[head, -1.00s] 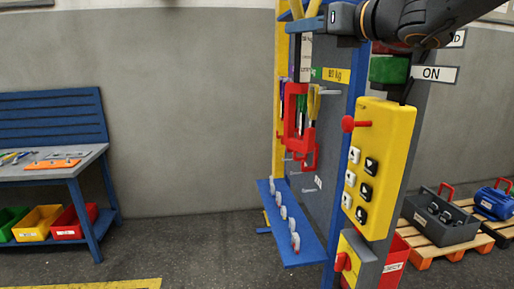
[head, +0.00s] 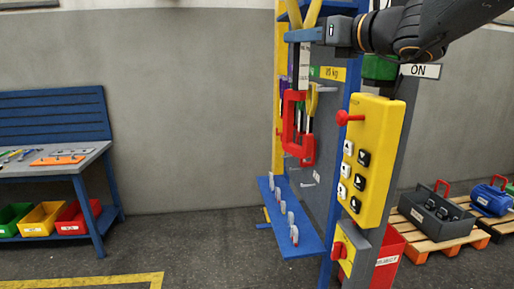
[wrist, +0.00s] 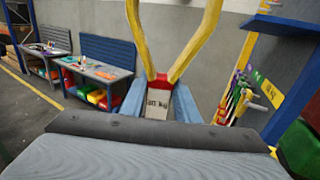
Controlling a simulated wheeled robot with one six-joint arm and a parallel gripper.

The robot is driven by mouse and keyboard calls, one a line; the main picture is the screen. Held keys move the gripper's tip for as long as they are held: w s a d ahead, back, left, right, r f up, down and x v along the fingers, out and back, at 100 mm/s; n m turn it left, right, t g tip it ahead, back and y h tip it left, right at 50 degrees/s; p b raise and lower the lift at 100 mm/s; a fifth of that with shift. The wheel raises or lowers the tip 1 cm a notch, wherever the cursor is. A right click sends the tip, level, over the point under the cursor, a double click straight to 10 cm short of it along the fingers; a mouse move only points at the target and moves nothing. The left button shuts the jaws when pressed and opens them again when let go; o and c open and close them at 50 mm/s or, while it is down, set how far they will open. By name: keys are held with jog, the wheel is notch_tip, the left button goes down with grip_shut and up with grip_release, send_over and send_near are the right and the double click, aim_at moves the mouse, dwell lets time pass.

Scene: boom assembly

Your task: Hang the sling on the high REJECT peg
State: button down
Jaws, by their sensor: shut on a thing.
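The yellow sling shows in the wrist view (wrist: 148,45) as two straps rising in a V from a red piece with a white tag. In the head view its lower straps (head: 313,12) run out of the top of the picture. My gripper (wrist: 160,100) is shut on the sling's lower end, between its blue fingers. In the head view my gripper (head: 303,35) reaches left in front of the upper part of the blue-framed rack. I cannot pick out the high REJECT peg. The sling's top is out of view.
The rack bears a grey peg (head: 328,89) by a yellow weight label and a red clamp (head: 297,125). A yellow button box (head: 368,160) with a red knob stands at its near edge. A red bin (head: 390,262) is below. The floor at left is open before a workbench (head: 85,158).

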jog(key=w+d+f+b, duration=0.1)
jog(key=w+f+b, duration=0.25)
jog(key=f, duration=1.15)
jog(key=w+d+f+b, duration=0.15)
jog(key=w+f, duration=0.35)
jog(key=f, duration=1.1)
jog(key=s+d+f+m+h+b, duration=0.1)
jog(key=d+f+b, duration=0.1)
jog(key=f, duration=0.8)
jog(key=s+d+f+m+t+h+b, duration=0.1)
jog(key=d+f+h, duration=0.1)
jog(key=f, duration=0.8)
jog(key=s+d+f+m+t+h+b, duration=0.1)
jog(key=s+d+f+h+b, duration=0.1)
jog(key=f, duration=0.8)
jog(key=shift+d+m+b, duration=0.3)
jog(key=shift+d, duration=0.05)
jog(key=shift+f, duration=0.1)
